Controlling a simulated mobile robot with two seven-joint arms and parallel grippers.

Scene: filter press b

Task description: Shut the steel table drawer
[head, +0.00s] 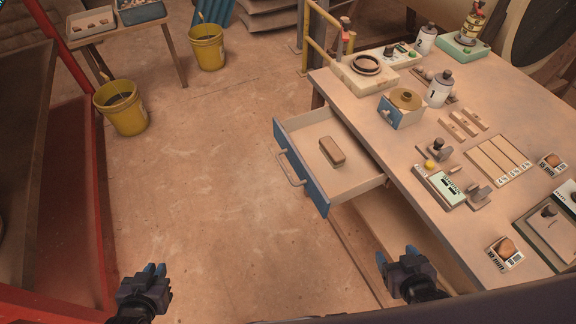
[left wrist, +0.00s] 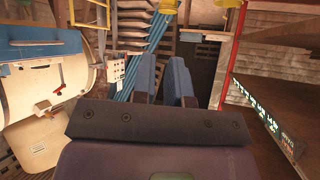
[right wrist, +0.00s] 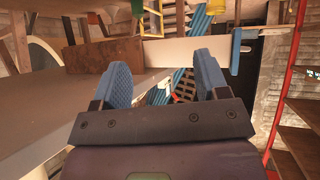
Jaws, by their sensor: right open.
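The steel table (head: 350,95) stands on the right in the head view. Its drawer (head: 357,180) is pulled out to the left, with a blue front (head: 302,170) and a pale bar handle (head: 288,168). A brown block (head: 332,151) lies inside it. In the right wrist view the drawer's pale side (right wrist: 185,52) and blue front (right wrist: 236,45) show ahead of the fingers. My right gripper (head: 397,256) is open and empty, below and right of the drawer, apart from it. My left gripper (head: 154,271) is low on the left, away from the drawer, its fingers close together with nothing visible between them.
The tabletop holds a small blue-fronted box (head: 400,110), white bottles (head: 440,88) and several wooden pieces. Yellow buckets (head: 121,107) stand on the floor at the left and back. A red-framed rack (head: 100,190) stands at the far left. The floor left of the drawer is clear.

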